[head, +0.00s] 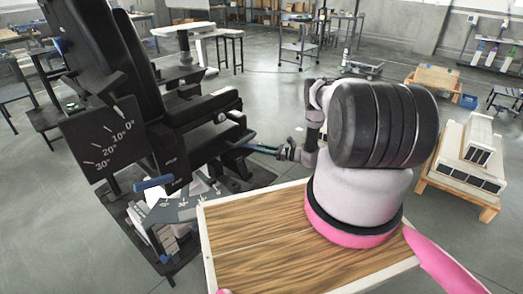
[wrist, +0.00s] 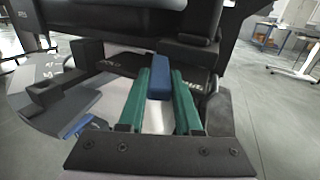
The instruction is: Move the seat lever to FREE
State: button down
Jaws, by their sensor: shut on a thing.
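A black seat (head: 175,110) on a post stands at the left in the head view. My gripper (head: 250,146) reaches in from the right to the seat's near side, below the armrest. In the wrist view my gripper (wrist: 167,72) has its two green fingers shut on a blue lever handle (wrist: 159,84), which sits between them under the seat. A second blue handle (head: 152,183) sticks out lower left, apart from my gripper; a blue part also shows at lower left in the wrist view (wrist: 86,126). No FREE marking is legible.
A dark plate marked with angles from 0° to 30° (head: 102,138) stands beside the backrest. A grey scale plate (head: 185,210) lies below the seat. A wooden-topped surface (head: 250,240) is in front. A pallet with white boxes (head: 465,165) stands at right. Open floor lies beyond.

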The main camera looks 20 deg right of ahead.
jog(key=shift+w+d, duration=0.1)
jog(key=c, duration=0.6)
grip_release()
jog(key=v, duration=1)
jog(key=shift+s+d, duration=0.25)
jog(key=shift+d, duration=0.05)
jog(key=shift+r, duration=0.1)
